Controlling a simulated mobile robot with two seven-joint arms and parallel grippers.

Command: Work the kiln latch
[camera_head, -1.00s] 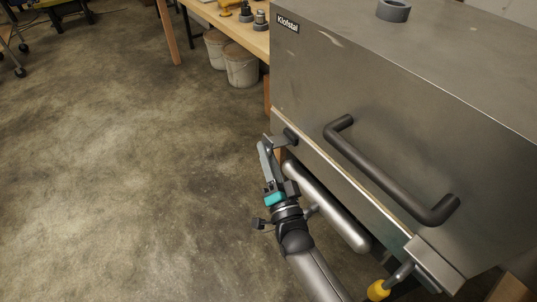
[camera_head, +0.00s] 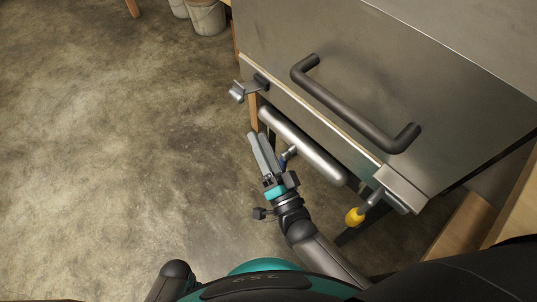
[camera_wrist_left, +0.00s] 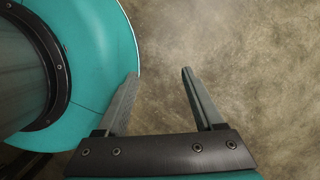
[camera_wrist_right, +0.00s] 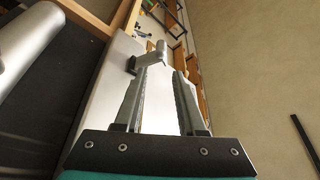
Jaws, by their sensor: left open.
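The kiln (camera_head: 400,75) is a grey metal box with a dark bar handle (camera_head: 350,105) on its front. A small metal lever on a dark mount (camera_head: 240,90) sticks out at the front's left end; it also shows in the right wrist view (camera_wrist_right: 153,56), beyond the fingertips. A yellow-knobbed lever (camera_head: 355,215) hangs at the front's right end. My right gripper (camera_head: 256,136) is open and empty, below and apart from the left lever; its fingers also show in the right wrist view (camera_wrist_right: 165,75). My left gripper (camera_wrist_left: 161,74) is open and empty over bare floor.
A thick silver bar (camera_head: 303,142) runs along the kiln front, close to my right gripper; it fills the left of the right wrist view (camera_wrist_right: 25,45). The floor (camera_head: 120,150) on the left is clear.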

